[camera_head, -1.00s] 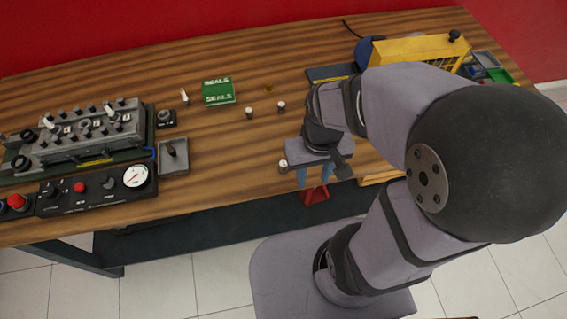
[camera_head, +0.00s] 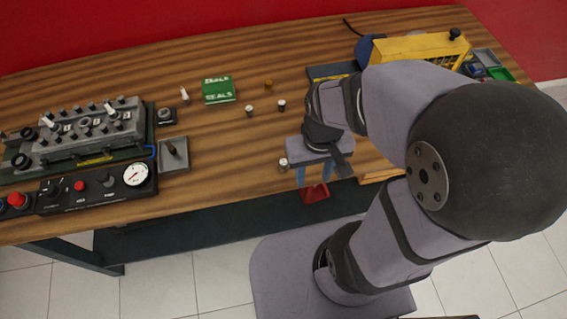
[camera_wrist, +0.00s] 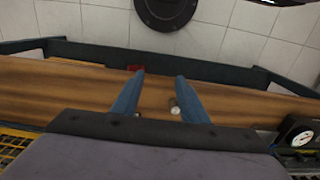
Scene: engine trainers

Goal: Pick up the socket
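A small, pale-topped metal cylinder (camera_head: 283,163), which looks like a socket, stands near the table's front edge, just left of my gripper (camera_head: 314,173) in the head view. My gripper's two blue fingers are spread apart with nothing held between them. In the wrist view, the open fingers (camera_wrist: 160,75) point toward the table's front edge. The small cylinder (camera_wrist: 175,109) shows there beside the inner side of the right finger, apparently below it. Two similar small cylinders (camera_head: 249,111) (camera_head: 281,105) stand farther back, so which one is the socket is not certain.
A green SEALS box (camera_head: 218,90) lies behind. A grey tray (camera_head: 180,162) with a dark piece, an engine block (camera_head: 80,140) and a gauge panel (camera_head: 100,190) are at left. A yellow unit (camera_head: 420,50) is at back right. A red object (camera_head: 314,193) shows below the front edge.

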